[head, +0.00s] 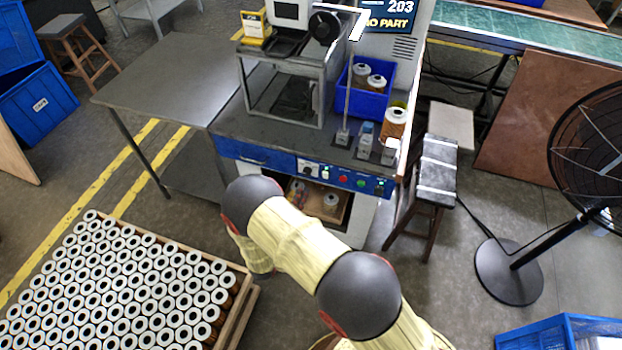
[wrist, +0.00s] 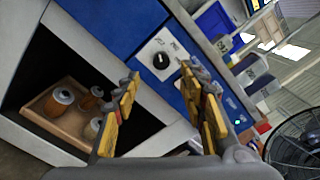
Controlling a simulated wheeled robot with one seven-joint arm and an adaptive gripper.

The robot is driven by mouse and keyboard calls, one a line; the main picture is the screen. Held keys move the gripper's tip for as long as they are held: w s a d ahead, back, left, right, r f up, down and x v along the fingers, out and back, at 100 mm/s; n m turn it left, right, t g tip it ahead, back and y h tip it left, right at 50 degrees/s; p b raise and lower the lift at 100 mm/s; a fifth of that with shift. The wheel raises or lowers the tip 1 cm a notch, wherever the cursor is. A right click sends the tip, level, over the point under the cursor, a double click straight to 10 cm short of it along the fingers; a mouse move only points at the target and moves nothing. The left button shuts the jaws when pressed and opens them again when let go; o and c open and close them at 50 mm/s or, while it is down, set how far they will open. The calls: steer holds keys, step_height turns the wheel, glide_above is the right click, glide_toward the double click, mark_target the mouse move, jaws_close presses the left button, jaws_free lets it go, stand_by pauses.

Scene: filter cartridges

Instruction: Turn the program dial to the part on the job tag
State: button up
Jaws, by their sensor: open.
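The program dial (wrist: 161,60) is a black knob on a white plate on the machine's blue front panel. In the wrist view it lies just beyond and between my fingertips, apart from them; its printed marks are too small to read surely. It also shows small on the panel in the head view (head: 308,167). My gripper (wrist: 160,76) is open and empty, with yellow-padded fingers on both sides of the dial; in the head view my arm hides it. A yellow-and-white tag (head: 255,28), possibly the job tag, stands at the machine's top left; its writing is not legible.
A screen (head: 388,15) reads "203" and "NO PART". Red and green buttons (head: 343,179) sit right of the dial. Below the panel is an open bay with cartridges in a wooden tray (wrist: 42,121). A stool (head: 435,170) and fan (head: 508,270) stand right.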

mark_target(306, 174)
steer(key=b+x, duration=0.2)
steer(key=x, duration=0.6)
steer(key=shift+s+d, duration=0.1)
steer(key=shift+c, duration=1.1)
steer(key=c, duration=0.7)
jaws_close()
